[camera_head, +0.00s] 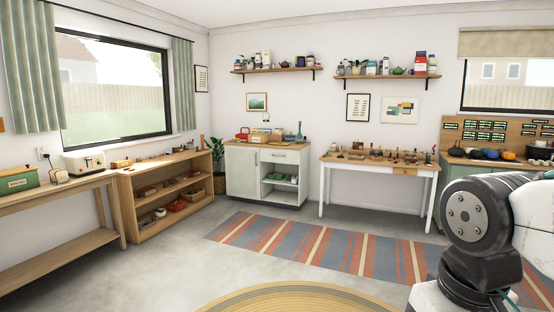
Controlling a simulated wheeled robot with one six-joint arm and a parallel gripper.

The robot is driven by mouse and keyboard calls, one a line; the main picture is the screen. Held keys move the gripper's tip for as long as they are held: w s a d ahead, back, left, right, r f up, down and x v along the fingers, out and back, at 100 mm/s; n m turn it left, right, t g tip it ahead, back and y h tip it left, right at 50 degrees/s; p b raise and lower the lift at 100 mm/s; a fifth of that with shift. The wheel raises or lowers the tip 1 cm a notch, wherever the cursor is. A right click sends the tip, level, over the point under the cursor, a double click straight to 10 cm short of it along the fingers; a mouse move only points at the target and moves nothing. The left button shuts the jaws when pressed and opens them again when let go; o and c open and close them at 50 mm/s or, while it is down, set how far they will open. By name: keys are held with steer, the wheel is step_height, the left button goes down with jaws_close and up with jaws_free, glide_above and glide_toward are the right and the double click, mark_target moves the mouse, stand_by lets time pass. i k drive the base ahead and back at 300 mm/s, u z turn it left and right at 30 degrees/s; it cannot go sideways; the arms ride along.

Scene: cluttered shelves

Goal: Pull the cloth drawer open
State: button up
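A white cabinet (244,180) with a wooden top stands against the back wall, left of centre. A shut drawer front (280,157) with a small dark handle sits at its upper right, above an open shelf space. No label shows which one is the cloth drawer. My gripper is out of view; only part of my arm shows at the lower right, well apart from both drawers.
A striped rug (318,246) lies before the cabinet and table (341,163). A round woven rug (290,299) lies nearer. A low wooden shelf (130,205) and a bench (60,196) line the left wall. The grey floor (165,265) between is clear.

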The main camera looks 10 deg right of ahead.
mark_target(268, 155)
steer(key=u, duration=0.1)
steer(key=i, duration=1.15)
steer(key=u, duration=0.25)
steer(key=i, duration=5.25)
steer(key=z, duration=0.6)
steer(key=i, duration=1.75)
steer(key=z, duration=0.3)
